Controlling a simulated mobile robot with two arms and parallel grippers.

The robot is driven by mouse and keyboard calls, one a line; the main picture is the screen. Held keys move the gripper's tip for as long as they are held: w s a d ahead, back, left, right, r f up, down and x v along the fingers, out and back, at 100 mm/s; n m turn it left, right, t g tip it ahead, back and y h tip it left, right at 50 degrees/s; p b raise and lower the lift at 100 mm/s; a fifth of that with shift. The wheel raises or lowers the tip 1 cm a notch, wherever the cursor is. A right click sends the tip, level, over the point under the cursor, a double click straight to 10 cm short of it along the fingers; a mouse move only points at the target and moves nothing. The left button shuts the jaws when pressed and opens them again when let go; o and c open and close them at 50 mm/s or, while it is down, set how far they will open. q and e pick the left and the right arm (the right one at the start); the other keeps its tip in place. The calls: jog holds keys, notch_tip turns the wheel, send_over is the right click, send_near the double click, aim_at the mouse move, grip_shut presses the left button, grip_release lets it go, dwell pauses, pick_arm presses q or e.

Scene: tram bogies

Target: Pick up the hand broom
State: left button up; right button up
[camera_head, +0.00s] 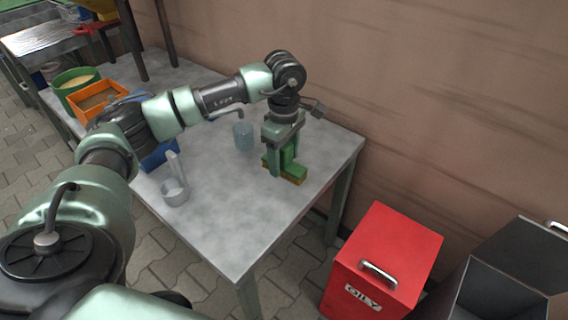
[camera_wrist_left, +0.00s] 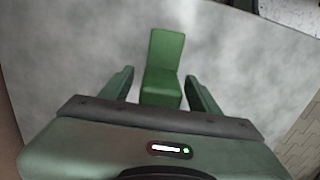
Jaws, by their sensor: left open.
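The hand broom (camera_head: 296,172) is a green piece with a yellow-brown lower edge. It lies on the grey table (camera_head: 225,215) near its right end. My left gripper (camera_head: 284,158) points down over it from above. In the left wrist view the green hand broom (camera_wrist_left: 164,62) shows between the two fingers of my left gripper (camera_wrist_left: 162,88). The fingers are apart, one on each side, with a visible gap to the broom on both sides. The gripper partly hides the broom in the head view. My right gripper is not in view.
A clear bluish cup (camera_head: 243,137) and a pale scoop-like vessel (camera_head: 174,192) stand left of the broom. An orange bin (camera_head: 98,97) and a green tub (camera_head: 75,85) stand farther left. A red bin (camera_head: 385,262) stands on the floor at right. The wall is close behind.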

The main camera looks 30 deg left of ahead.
pick_arm(q)
grip_shut()
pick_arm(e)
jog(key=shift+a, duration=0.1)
pick_arm(q)
jog(key=shift+r, duration=0.15)
